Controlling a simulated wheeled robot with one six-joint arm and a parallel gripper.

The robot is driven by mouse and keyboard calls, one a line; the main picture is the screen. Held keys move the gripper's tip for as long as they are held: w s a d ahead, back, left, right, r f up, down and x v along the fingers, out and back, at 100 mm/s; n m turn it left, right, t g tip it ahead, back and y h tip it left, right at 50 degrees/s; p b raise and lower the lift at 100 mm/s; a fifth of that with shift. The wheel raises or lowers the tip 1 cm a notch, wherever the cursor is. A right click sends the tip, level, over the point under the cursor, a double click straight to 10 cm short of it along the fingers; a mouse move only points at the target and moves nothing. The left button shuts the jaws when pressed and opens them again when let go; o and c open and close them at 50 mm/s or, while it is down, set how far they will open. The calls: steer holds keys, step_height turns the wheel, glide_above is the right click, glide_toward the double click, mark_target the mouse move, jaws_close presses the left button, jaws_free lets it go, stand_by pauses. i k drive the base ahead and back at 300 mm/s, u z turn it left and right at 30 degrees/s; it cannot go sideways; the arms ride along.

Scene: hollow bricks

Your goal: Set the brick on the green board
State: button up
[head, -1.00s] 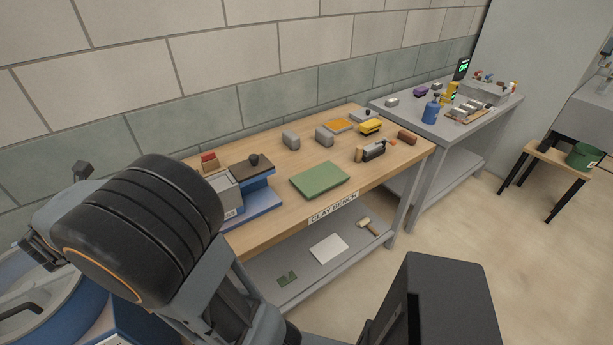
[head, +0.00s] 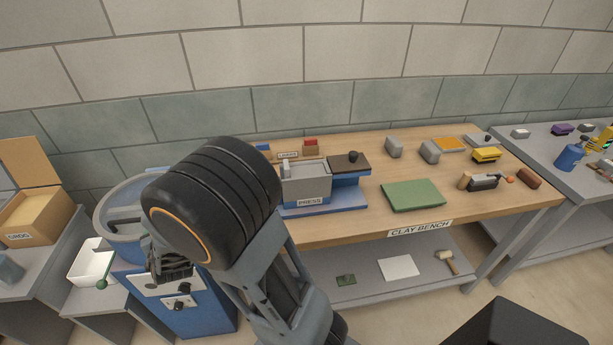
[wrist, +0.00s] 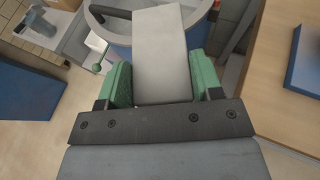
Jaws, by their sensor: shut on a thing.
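In the wrist view, my gripper (wrist: 163,86) has its green finger pads pressed on both sides of a plain grey brick (wrist: 160,45). The brick's far end reaches past the fingers, above the floor and near a blue-and-grey round tub. In the head view, my arm's large black joint hides most of the gripper area, and I cannot make out the held brick there. The green board (head: 413,195) lies flat on the wooden clay bench (head: 360,222), right of the press, with nothing on it. The board is well to the right of my arm.
The press (head: 306,186) with its blue base stands left of the board. Two grey blocks (head: 430,152) stand behind the board. The blue mixing tub (head: 118,222) stands left of the bench.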

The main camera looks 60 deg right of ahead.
mark_target(414, 193)
steer(key=u, duration=1.25)
steer(key=k, duration=1.5)
steer(key=z, duration=0.9)
